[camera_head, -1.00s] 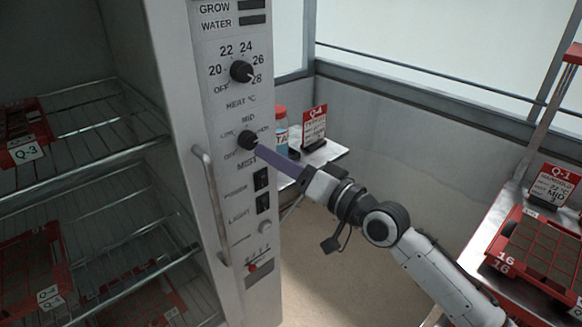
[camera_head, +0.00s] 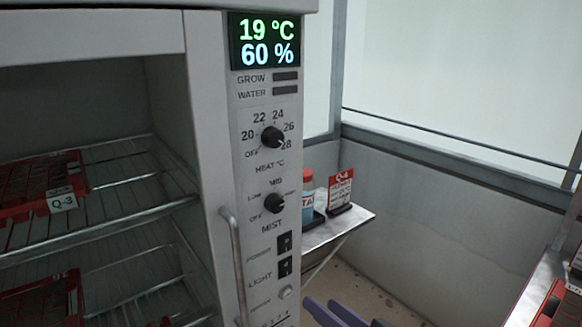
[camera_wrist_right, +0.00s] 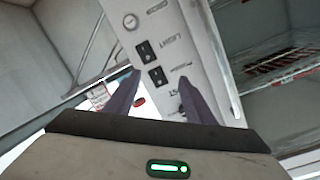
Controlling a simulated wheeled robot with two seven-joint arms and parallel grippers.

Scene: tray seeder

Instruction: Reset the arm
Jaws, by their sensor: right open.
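My right gripper (camera_head: 322,304) shows at the bottom edge of the head view, with two purple fingers parted and nothing seen between them. It is below and right of the cabinet's control panel, apart from the black mist knob (camera_head: 274,203) and heat knob (camera_head: 272,137). In the right wrist view the gripper (camera_wrist_right: 159,75) has its fingers spread, with the panel (camera_wrist_right: 180,40) appearing upside down beyond them. Most of my right arm is outside the head view. My left gripper is in neither view.
The open cabinet at the left has wire shelves with red trays, one with a Q-3 label (camera_head: 62,199). Its door handle (camera_head: 234,262) stands out from the front. A side shelf (camera_head: 345,226) holds a red-capped bottle (camera_head: 307,196) and a Q-4 sign (camera_head: 340,188). The display (camera_head: 266,42) reads 19 °C, 60 %.

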